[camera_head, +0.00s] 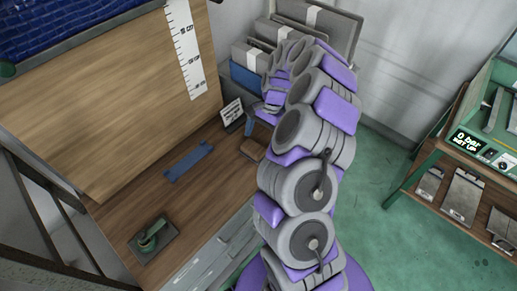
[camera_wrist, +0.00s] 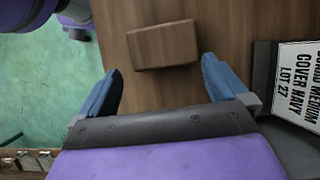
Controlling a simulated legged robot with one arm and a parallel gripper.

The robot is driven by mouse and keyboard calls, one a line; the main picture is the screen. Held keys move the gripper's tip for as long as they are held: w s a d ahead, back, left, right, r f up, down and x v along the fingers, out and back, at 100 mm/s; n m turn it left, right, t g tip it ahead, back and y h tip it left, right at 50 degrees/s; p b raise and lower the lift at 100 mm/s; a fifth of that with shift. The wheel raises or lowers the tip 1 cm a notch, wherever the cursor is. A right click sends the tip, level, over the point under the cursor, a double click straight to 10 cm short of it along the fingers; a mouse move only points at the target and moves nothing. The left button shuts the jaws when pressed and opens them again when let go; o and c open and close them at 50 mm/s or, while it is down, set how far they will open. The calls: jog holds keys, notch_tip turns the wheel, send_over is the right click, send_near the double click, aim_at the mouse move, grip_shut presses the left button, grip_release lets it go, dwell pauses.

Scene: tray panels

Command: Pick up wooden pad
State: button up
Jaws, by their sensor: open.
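The wooden pad (camera_wrist: 163,45) is a small brown block lying flat on the wooden bench top. In the head view the pad (camera_head: 252,149) shows near the right edge of the bench, just left of my arm. My gripper (camera_wrist: 160,78) is open in the wrist view, with its two blue fingers spread wide. The pad lies ahead of the fingertips, roughly centred between them, and nothing is held.
A blue strip (camera_head: 189,162) and a dark plate with a green handle (camera_head: 153,240) lie on the bench. A tall wooden panel with a ruler (camera_head: 186,45) stands behind. Bins (camera_head: 252,56) stand at the back.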

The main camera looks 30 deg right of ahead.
aim_at(254, 146)
jog(key=a+f, duration=0.2)
jog(key=a, duration=0.1)
jog(key=s+a+f+b, duration=0.1)
jog(key=a, duration=0.1)
jog(key=shift+f, duration=0.25)
jog(key=shift+a+r, duration=0.1)
jog(key=shift+a, duration=0.05)
jog(key=shift+w+d, duration=0.1)
jog(key=shift+d, duration=1.05)
jog(key=c, duration=0.5)
jog(key=shift+c, duration=1.4)
jog(key=shift+a, duration=0.15)
